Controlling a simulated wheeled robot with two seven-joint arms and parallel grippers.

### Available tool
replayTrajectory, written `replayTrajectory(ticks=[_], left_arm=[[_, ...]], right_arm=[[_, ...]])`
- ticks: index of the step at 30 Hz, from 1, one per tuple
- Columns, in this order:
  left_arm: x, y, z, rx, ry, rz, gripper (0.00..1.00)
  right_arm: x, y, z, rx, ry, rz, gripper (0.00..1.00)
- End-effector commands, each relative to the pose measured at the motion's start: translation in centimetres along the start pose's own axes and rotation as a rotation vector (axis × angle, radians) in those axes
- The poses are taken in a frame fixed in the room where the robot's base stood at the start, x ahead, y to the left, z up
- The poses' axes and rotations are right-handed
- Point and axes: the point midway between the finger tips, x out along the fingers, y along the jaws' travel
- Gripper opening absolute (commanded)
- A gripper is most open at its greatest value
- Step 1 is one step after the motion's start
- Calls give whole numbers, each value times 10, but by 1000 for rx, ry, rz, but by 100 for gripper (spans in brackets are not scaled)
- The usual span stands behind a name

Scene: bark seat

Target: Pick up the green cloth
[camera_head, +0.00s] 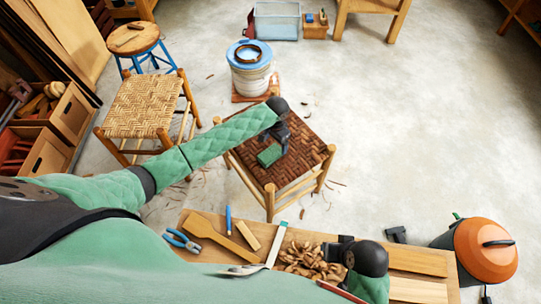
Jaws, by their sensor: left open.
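The green cloth (269,155) is a small, folded-looking block on the dark brown woven seat of a wooden stool (305,140). My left arm reaches across from the left. My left gripper (283,147) is open and points down over the seat, just beside the right edge of the cloth. From this angle I cannot tell if a finger touches the cloth. My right gripper (332,252) is low in the picture, over the workbench by the wood shavings; whether its jaws are open is not clear.
A lighter woven stool (143,105) and a bucket (250,70) stand behind.

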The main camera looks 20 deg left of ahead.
Motion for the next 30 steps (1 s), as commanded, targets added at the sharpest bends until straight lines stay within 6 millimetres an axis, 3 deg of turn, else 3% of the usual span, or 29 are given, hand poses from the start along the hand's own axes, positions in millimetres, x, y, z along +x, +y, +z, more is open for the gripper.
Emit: replayTrajectory(ticks=[18, 27, 30], left_arm=[[65, -8, 6, -1, 0, 0, 85], [69, -7, 7, 0, 1, 0, 85], [69, -7, 7, 0, 1, 0, 65]], right_arm=[[-19, 8, 8, 18, -44, 24, 36], [-20, 8, 3, 18, -38, 24, 36], [-18, 8, 2, 18, -38, 24, 36]])
